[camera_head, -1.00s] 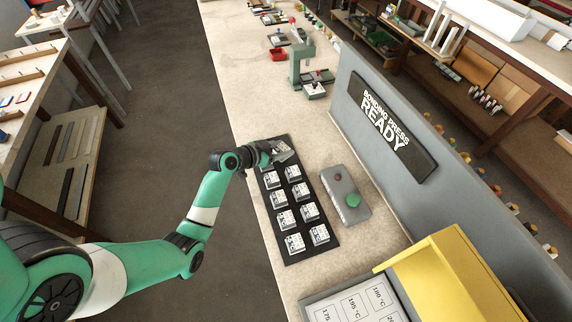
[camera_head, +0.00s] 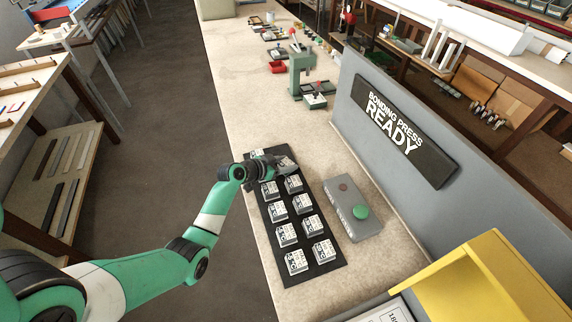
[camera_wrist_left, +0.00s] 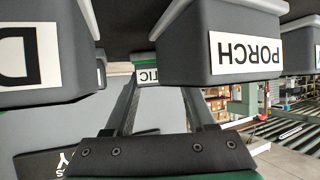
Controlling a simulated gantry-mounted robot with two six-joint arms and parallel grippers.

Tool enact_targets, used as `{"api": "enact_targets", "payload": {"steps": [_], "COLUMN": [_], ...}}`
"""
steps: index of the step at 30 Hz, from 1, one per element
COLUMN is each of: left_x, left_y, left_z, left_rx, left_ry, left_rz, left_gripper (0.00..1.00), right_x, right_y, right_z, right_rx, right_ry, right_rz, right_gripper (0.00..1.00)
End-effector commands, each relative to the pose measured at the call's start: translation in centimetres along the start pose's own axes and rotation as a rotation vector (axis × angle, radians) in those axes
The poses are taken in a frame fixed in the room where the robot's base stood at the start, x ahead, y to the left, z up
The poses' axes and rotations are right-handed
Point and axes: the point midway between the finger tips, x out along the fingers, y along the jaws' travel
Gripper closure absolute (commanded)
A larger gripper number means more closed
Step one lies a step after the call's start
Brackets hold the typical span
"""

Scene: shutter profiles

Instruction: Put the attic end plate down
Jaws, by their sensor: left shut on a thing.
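My left gripper (camera_head: 280,164) is over the far end of the black tray (camera_head: 265,238) in the head view. In the left wrist view, its two fingers (camera_wrist_left: 158,88) are shut on a grey piece with a green edge and a white label ending in "TIC" (camera_wrist_left: 148,75), the attic end plate. The fingers hide part of it. Whether it touches the tray I cannot tell. My right gripper is not in view.
Several white-labelled blocks (camera_head: 296,261) stand in two rows on the tray. Close by in the wrist view is a grey piece labelled "PORCH" (camera_wrist_left: 245,53). A grey button box (camera_head: 353,210) and the bonding press sign (camera_head: 402,130) are to the right.

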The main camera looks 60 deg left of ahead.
Motion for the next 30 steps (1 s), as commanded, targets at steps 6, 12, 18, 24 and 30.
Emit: {"api": "enact_targets", "payload": {"steps": [6, 12, 18, 24, 30], "left_x": [0.1, 0.1, -0.2, -3.7, -8.5], "left_y": [0.0, 0.0, 0.0, 0.0, -0.1], "left_z": [0.2, 0.1, -0.2, -0.4, -0.9], "left_rx": [0.0, 0.0, 0.0, -0.001, -0.004], "left_ry": [0.0, 0.0, 0.0, 0.001, -0.002], "left_rz": [0.0, 0.0, 0.0, -0.002, -0.002], "left_gripper": [0.23, 0.14, 0.14, 0.14, 0.14], "right_x": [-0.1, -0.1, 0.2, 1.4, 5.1], "right_y": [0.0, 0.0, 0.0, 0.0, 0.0], "right_z": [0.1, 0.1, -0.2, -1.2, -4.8], "right_rx": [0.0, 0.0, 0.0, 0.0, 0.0], "right_ry": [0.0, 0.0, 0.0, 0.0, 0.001], "right_rz": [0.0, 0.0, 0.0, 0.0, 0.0], "right_gripper": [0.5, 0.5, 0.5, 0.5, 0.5]}}
